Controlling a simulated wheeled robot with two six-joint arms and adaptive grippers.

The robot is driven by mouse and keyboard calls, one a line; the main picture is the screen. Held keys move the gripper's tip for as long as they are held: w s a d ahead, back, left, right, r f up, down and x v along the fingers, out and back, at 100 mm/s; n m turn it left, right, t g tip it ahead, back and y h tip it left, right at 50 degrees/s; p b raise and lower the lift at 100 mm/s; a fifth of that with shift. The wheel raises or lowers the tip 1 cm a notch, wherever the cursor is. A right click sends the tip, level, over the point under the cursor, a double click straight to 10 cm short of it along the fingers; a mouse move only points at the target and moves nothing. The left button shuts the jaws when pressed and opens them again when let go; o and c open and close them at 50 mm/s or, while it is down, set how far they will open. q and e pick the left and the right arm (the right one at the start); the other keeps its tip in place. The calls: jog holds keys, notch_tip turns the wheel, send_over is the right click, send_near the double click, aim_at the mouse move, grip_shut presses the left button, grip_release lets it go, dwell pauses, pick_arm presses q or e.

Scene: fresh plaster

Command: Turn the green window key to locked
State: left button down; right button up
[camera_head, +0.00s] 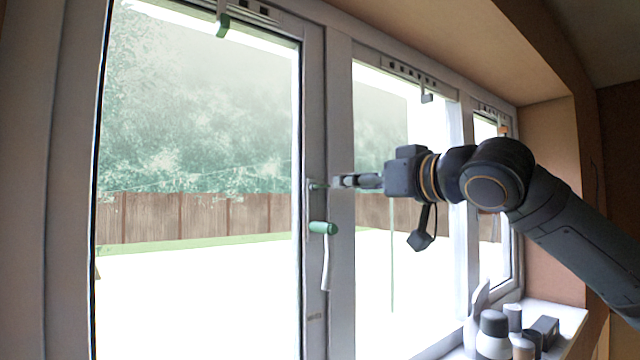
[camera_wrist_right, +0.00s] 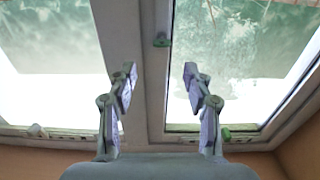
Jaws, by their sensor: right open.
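The green key (camera_head: 322,228) sits on the upright window frame, its barrel lying about level in the head view. A pale handle (camera_head: 327,262) hangs just below it. A green piece that looks like the same key (camera_wrist_right: 162,40) shows on the frame in the right wrist view, beyond the fingers. My right gripper (camera_head: 342,182) is above and slightly right of the key in the head view, apart from it. In the wrist view the right gripper (camera_wrist_right: 159,80) has its two fingers spread with nothing between them. My left gripper is not in view.
A small grey-green fitting (camera_head: 317,185) is on the frame close to my right fingertips. Several containers, one dark-capped (camera_head: 493,330), crowd the sill (camera_head: 563,314) at lower right.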

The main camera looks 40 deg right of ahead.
aim_at(326, 186)
jog(key=w+p, duration=0.1)
jog(key=w, duration=0.2)
jog(key=w+p, duration=0.2)
jog(key=w, duration=0.2)
jog(key=w+d+p, duration=0.1)
jog(key=w, duration=0.2)
jog(key=shift+w+f, duration=0.1)
jog(key=shift+w, duration=0.15)
jog(key=shift+w+p, duration=0.15)
jog(key=shift+p, duration=0.15)
jog(key=shift+a, duration=0.1)
jog(key=shift+c, duration=0.4)
jog(key=shift+f, duration=0.1)
jog(key=c, duration=0.5)
grip_shut()
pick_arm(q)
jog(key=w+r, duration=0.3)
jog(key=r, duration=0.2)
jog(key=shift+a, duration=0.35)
